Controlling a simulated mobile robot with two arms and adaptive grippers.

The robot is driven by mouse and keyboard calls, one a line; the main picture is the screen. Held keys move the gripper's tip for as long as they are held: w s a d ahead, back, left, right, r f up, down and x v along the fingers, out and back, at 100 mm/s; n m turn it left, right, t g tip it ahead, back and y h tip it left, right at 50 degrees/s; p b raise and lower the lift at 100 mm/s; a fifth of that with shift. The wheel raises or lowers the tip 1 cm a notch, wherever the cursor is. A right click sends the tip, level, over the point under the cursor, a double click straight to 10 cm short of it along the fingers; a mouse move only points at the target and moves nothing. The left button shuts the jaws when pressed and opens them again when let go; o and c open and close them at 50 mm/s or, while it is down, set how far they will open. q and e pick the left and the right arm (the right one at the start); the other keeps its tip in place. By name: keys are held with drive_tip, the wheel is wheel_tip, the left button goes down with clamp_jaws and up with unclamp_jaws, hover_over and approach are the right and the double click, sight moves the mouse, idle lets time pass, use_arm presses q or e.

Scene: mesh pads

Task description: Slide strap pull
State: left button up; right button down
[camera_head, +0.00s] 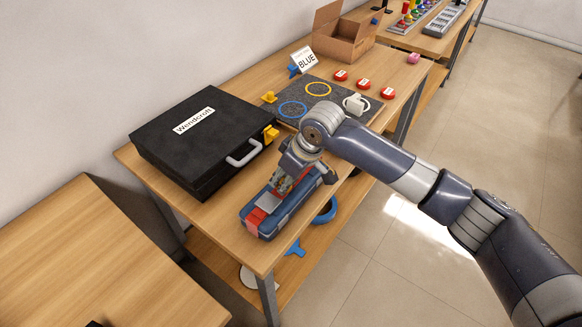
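A blue-grey case (290,207) lies near the front end of the wooden table, with a red strap (256,221) across it. A separate strap pull is too small to make out. My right arm comes in from the right, and my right gripper (283,186) points down at the top of the case, close to the red strap. The wrist and fingers hide part of the case and strap there. I cannot tell whether the fingers touch the strap or how far apart they are. My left gripper is not in view.
A black case labelled Wendcroft (165,150) stands left of the blue one. Behind are a grey mat (335,97) with rings and a white mug (356,103), red discs (363,84), a BLUE sign (306,60) and a cardboard box (340,40). Bare tabletop shows beside the case.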

drive_tip(key=shift+s+f, duration=0.1)
drive_tip(key=shift+s, duration=0.05)
drive_tip(key=c, duration=1.3)
unclamp_jaws()
drive_tip(key=v, duration=1.2)
drive_tip(key=shift+a, duration=0.1)
